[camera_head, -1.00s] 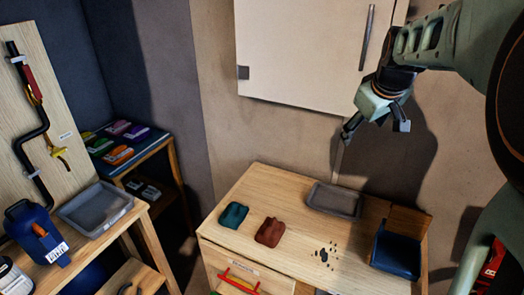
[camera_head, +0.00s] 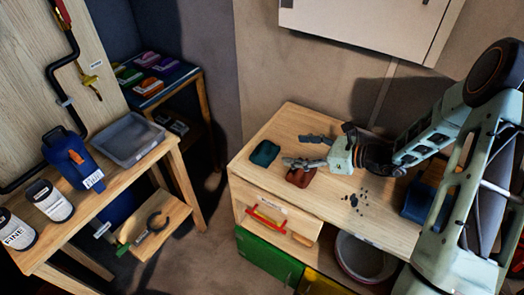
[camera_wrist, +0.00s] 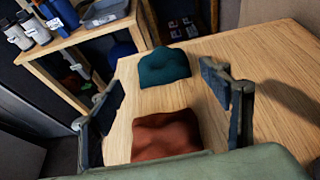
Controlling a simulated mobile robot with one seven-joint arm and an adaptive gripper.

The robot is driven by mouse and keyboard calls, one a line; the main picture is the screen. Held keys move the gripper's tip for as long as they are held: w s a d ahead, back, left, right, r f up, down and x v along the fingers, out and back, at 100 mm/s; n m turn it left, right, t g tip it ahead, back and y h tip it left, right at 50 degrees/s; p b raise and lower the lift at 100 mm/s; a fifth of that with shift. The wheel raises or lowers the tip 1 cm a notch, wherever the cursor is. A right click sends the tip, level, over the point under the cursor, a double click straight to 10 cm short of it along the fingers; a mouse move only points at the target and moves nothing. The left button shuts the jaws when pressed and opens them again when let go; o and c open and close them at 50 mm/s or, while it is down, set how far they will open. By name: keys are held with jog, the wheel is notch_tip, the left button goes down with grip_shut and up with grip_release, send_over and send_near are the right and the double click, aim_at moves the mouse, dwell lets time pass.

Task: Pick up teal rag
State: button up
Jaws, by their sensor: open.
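The teal rag (camera_head: 264,153) lies crumpled on the wooden bench top near its left edge. It also shows in the wrist view (camera_wrist: 165,68), ahead of my fingers and between their lines. My gripper (camera_head: 302,150) is open and empty, pointing left toward the teal rag, and apart from it. In the wrist view my gripper's fingers (camera_wrist: 165,108) stand wide apart. A red-brown rag (camera_head: 300,176) lies just right of the teal one, below my gripper and partly hidden by it. In the wrist view the red-brown rag (camera_wrist: 166,134) is nearer, between the fingers.
Small dark bits (camera_head: 355,200) lie scattered on the bench right of the rags. A blue bin (camera_head: 418,203) is at the right, partly behind my arm. A side table with a grey tray (camera_head: 127,140) and bottles stands left. A cabinet (camera_head: 365,25) hangs above the bench.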

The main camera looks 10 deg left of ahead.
aim_at(267, 145)
jog(key=x, duration=0.4)
jog(key=shift+w+a+f, duration=0.1)
jog(key=shift+a, duration=0.15)
jog(key=shift+w+a, duration=0.1)
jog(key=shift+a, duration=0.45)
jog(key=p+x, duration=0.1)
jog(key=x, duration=0.3)
jog(key=shift+a, duration=0.15)
jog(key=c, duration=1.2)
jog(key=shift+c, duration=0.2)
